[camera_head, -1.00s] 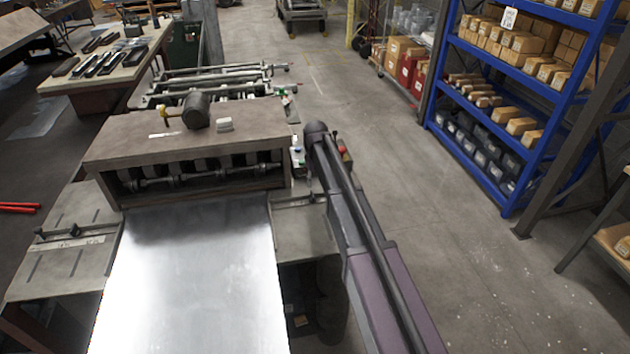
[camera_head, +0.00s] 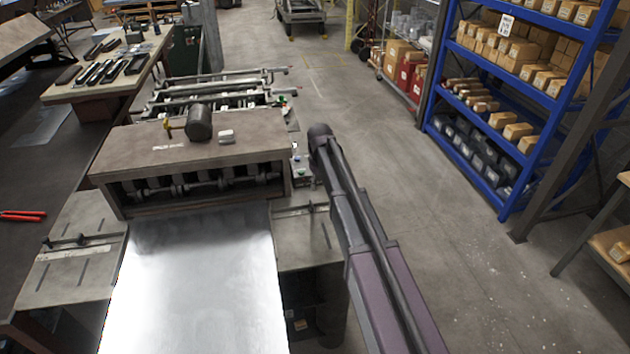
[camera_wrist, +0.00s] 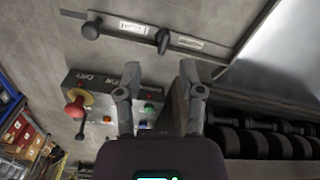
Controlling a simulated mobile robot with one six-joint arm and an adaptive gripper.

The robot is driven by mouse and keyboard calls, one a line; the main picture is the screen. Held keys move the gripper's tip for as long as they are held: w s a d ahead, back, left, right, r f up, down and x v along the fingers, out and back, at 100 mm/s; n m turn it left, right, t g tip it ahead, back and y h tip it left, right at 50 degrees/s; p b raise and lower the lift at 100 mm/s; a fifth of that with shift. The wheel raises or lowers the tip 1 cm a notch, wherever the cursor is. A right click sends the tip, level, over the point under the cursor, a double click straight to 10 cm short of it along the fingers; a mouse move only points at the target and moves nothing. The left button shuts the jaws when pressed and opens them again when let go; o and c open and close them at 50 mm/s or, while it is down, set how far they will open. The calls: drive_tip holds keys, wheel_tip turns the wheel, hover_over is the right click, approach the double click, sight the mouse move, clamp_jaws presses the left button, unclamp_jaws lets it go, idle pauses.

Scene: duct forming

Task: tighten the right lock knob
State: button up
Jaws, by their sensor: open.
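In the wrist view a flat guide rail (camera_wrist: 135,28) with pale label plates lies on the grey side table. A round black knob (camera_wrist: 91,30) sits at its left end, and a dark lever-like knob (camera_wrist: 163,40) stands near its middle. I cannot tell which of them is the right lock knob. My gripper (camera_wrist: 160,70) is open and empty, its fingertips just short of the dark lever-like knob and apart from it. In the head view the right-hand rail (camera_head: 300,209) shows beside the metal sheet (camera_head: 195,280); my arm hides the gripper.
A control box (camera_wrist: 110,100) with a red mushroom button (camera_wrist: 75,106) and small coloured buttons is close to my left finger. The machine's rollers (camera_wrist: 260,142) are on the right. In the head view a mallet (camera_head: 199,122) lies on the machine housing (camera_head: 150,150). Open floor lies right of my arm.

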drive_tip(key=s+d+f+m+b, duration=0.1)
drive_tip(key=s+d+f+b, duration=0.2)
drive_tip(key=s, duration=0.4)
drive_tip(key=s+d+f+m+b, duration=0.1)
drive_tip(key=s+d+f+b, duration=0.2)
drive_tip(key=s+d, duration=0.2)
drive_tip(key=s+d+f+m+b, duration=0.1)
drive_tip(key=s+d+f+b, duration=0.2)
drive_tip(key=s, duration=0.7)
drive_tip(key=shift+s+d+f+m+b, duration=0.4)
drive_tip(key=shift+d+f, duration=0.2)
drive_tip(key=shift+d, duration=0.3)
drive_tip(key=s, duration=0.1)
drive_tip(key=s+d+m, duration=0.1)
drive_tip(key=s, duration=0.1)
drive_tip(key=s+m, duration=0.1)
drive_tip(key=s, duration=0.1)
drive_tip(key=shift+d, duration=0.3)
drive_tip(key=shift+s, duration=0.2)
